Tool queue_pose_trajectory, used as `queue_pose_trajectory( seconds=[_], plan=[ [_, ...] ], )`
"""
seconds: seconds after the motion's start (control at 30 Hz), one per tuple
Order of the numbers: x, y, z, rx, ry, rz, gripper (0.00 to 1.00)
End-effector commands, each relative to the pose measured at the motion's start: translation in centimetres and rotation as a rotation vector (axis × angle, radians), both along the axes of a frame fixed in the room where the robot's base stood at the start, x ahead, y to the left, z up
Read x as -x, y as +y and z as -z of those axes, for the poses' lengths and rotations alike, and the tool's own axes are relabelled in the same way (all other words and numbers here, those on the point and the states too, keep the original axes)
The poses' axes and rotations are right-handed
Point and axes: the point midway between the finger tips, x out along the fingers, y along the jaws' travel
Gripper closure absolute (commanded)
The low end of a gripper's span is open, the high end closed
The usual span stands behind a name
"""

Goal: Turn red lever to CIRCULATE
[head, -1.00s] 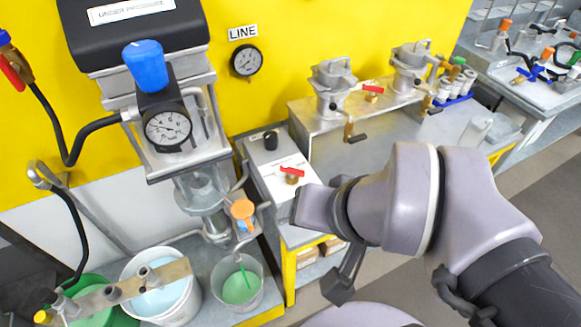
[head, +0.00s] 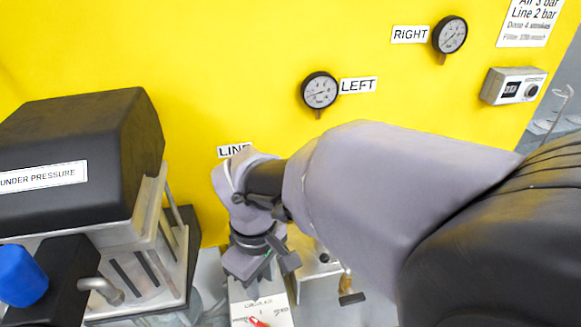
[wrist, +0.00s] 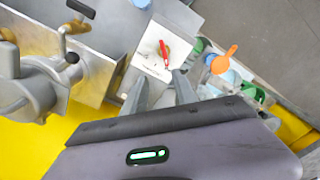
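The red lever (head: 258,322) sits on a white label plate on top of a small grey box, at the bottom edge of the head view. It also shows in the wrist view (wrist: 163,52), just beyond my fingertips, lying roughly along the picture's vertical.
In the wrist view, a metal drum fitting (wrist: 35,88) stands at left and an orange-handled valve (wrist: 222,60) at right. In the head view, a black-covered agitator (head: 80,150) stands at left. The yellow wall (head: 200,50) with gauges is close behind my arm.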

Motion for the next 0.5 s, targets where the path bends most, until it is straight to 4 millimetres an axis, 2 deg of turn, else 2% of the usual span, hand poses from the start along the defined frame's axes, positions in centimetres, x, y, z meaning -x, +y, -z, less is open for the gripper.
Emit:
queue_pose_trajectory(
  seconds=[0.17, 0.5],
  plan=[
    [0.1, 0.5, 3.0, 0.013, 0.010, -0.038, 0.66],
    [0.2, 0.4, 13.4, 0.013, 0.011, -0.033, 0.66]
  ],
)
